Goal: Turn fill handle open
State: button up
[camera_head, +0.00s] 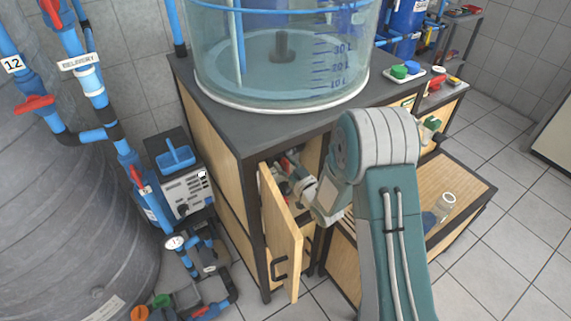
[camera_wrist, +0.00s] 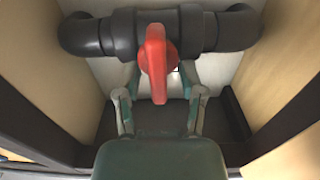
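The fill handle (camera_wrist: 156,62) is a red lever on a dark grey valve and pipe (camera_wrist: 90,35) inside a cabinet. In the wrist view it points down the picture, across the line of the horizontal pipe. My gripper (camera_wrist: 158,88) is open, with one finger on each side of the handle's lower end. Gaps show between the fingers and the lever, so I see no grip on it. In the head view my gripper (camera_head: 298,180) reaches into the open cabinet, where a bit of red shows beside it. My wrist and the cabinet door hide most of the valve there.
The wooden cabinet door (camera_head: 281,235) stands open close to the left of my arm. Wooden walls (camera_wrist: 285,75) flank the valve closely. A clear graduated tank (camera_head: 285,60) stands on the cabinet top. Blue pipes with red valves (camera_head: 36,104) are at the left.

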grip_shut()
jog(key=n, duration=0.4)
jog(key=shift+s+a+n, duration=0.2)
jog(key=shift+a+n, duration=0.05)
jog(key=shift+n, duration=0.15)
jog(key=shift+s+a+f+n, duration=0.1)
jog(key=shift+f+n, duration=0.2)
jog(key=shift+n, duration=1.85)
jog(key=shift+s+a+f+n, duration=0.15)
jog(key=shift+f+n, duration=0.1)
jog(key=shift+n, duration=1.95)
jog(key=shift+s+a+f+n, duration=0.1)
jog(key=shift+f+n, duration=0.2)
jog(key=shift+n, duration=1.85)
jog(key=shift+f, duration=0.1)
